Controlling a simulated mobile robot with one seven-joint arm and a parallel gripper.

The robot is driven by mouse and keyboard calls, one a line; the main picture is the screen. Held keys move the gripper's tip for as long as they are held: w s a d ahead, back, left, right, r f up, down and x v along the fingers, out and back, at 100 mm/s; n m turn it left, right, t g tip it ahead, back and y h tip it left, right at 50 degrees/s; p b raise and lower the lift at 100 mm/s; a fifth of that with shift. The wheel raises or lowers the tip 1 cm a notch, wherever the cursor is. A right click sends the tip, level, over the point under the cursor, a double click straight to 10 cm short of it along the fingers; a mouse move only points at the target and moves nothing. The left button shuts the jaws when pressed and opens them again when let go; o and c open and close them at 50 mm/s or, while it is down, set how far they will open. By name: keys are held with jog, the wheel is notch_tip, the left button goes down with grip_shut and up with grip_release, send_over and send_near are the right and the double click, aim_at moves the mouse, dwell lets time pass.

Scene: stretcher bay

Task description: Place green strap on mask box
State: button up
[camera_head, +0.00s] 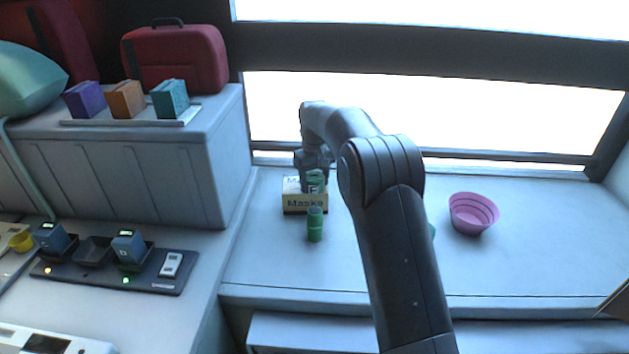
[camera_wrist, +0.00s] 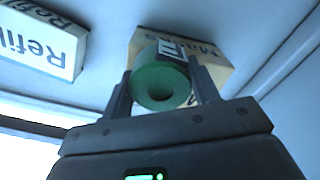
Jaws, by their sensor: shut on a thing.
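The green strap (camera_head: 316,178) is a rolled green coil. My gripper (camera_head: 314,168) is shut on it, and the wrist view shows the coil (camera_wrist: 160,87) between the two fingers (camera_wrist: 163,75).
A pink bowl (camera_head: 473,213) stands to the right. A "Refill" box (camera_wrist: 40,42) shows in the wrist view. My arm hides part of the counter (camera_head: 530,260) and most of another green thing (camera_head: 432,231).

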aim_at(315, 177)
jog(key=o, duration=1)
jog(key=shift+f, duration=0.15)
notch_tip(315, 177, up, 11)
jog(key=shift+r, duration=0.8)
